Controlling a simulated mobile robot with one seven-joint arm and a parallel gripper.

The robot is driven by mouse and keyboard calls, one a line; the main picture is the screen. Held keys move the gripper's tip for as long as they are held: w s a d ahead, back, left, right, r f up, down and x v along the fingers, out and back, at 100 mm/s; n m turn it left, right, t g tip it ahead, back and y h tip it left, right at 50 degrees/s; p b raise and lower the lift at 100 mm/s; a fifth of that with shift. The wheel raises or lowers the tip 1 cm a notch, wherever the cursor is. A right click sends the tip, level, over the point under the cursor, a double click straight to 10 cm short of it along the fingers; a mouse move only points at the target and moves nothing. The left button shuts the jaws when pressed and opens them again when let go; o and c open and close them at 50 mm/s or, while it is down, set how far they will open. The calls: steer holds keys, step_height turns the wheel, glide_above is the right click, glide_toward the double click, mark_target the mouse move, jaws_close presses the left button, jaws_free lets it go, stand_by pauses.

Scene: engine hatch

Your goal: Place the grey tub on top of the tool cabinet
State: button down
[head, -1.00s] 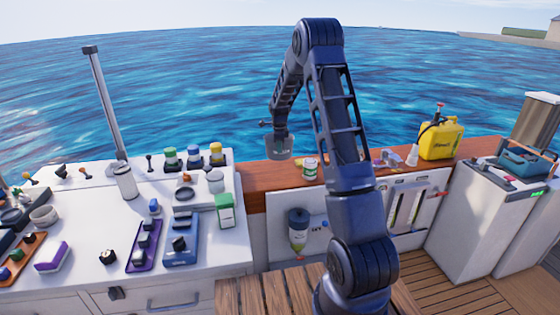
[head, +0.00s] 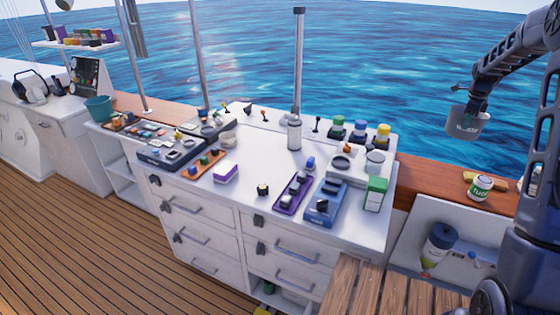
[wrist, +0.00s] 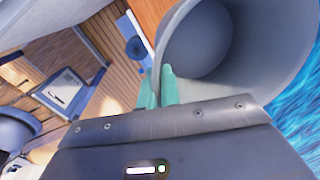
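The grey tub (head: 467,125) hangs in the air at the right of the head view, above the wooden rail and the water. My gripper (head: 474,105) is at its rim. In the wrist view, the teal fingers of my gripper (wrist: 158,88) are closed on the wall of the grey tub (wrist: 265,60), whose open mouth faces the camera. The white tool cabinet (head: 262,158) stands mid-picture in the head view, to the left of the tub and apart from it. Its top carries many things, and drawers line its front.
On the cabinet top stand a metal flask (head: 294,134), a green-and-white box (head: 375,194), a blue tray (head: 326,203), a purple tray (head: 295,190) and several capped bottles at the back. Bare patches show around the flask and front middle. A tall post (head: 298,60) rises behind.

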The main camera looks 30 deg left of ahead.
step_height(320, 180, up, 11)
steer(key=shift+f, duration=0.15)
steer(key=s+a+n, duration=0.3)
steer(key=a+n, duration=0.1)
steer(key=a, duration=1.1)
steer(key=s+a+n, duration=0.3)
steer(key=a, duration=1.2)
steer(key=s+a+n+y, duration=0.1)
steer(key=s+a+n, duration=0.4)
steer(key=s+a, duration=1)
steer(key=s+a+n+y, duration=0.1)
steer(key=s+a+n, duration=0.5)
steer(key=s+a, duration=0.85)
steer(key=shift+g, duration=0.3)
steer(key=a+f, duration=0.1)
steer(key=f, duration=0.7)
steer(key=w+f, duration=0.1)
steer(key=f, duration=0.7)
steer(key=w+a+f, duration=0.1)
steer(key=f, duration=0.8)
steer(key=shift+a, duration=0.3)
steer(key=shift+f, duration=0.15)
